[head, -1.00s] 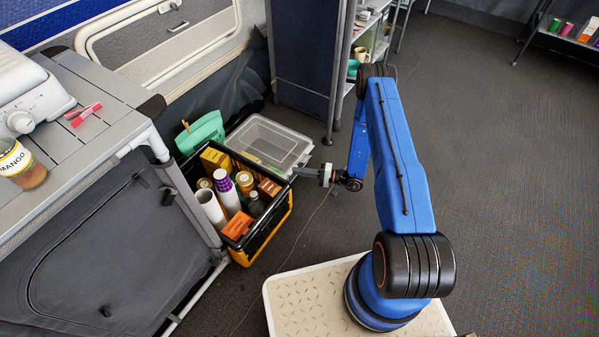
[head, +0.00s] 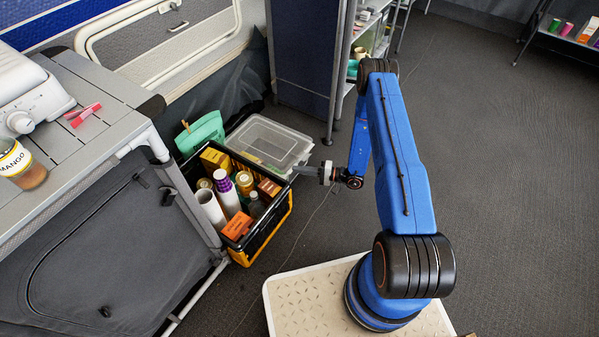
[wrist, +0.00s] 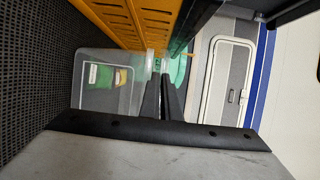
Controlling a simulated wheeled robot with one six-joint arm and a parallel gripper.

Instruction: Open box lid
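The box (head: 270,143) is a low, clear plastic box on the floor behind the black and yellow crate, in the head view. Its translucent lid lies flat over it, and green shapes show through. My gripper (head: 298,170) is just off the box's near right corner, pointing left, level with the crate's top. In the wrist view the box (wrist: 98,88) lies left of my gripper's dark fingers (wrist: 160,80). The fingers look close together with nothing seen between them. Whether the tips touch the box's edge is hard to tell.
The full crate (head: 268,236) stands right beside the box, and its yellow side (wrist: 135,20) is close to the fingers in the wrist view. A teal bag (head: 203,132) is left of the box. A shelf unit (head: 340,75) stands behind.

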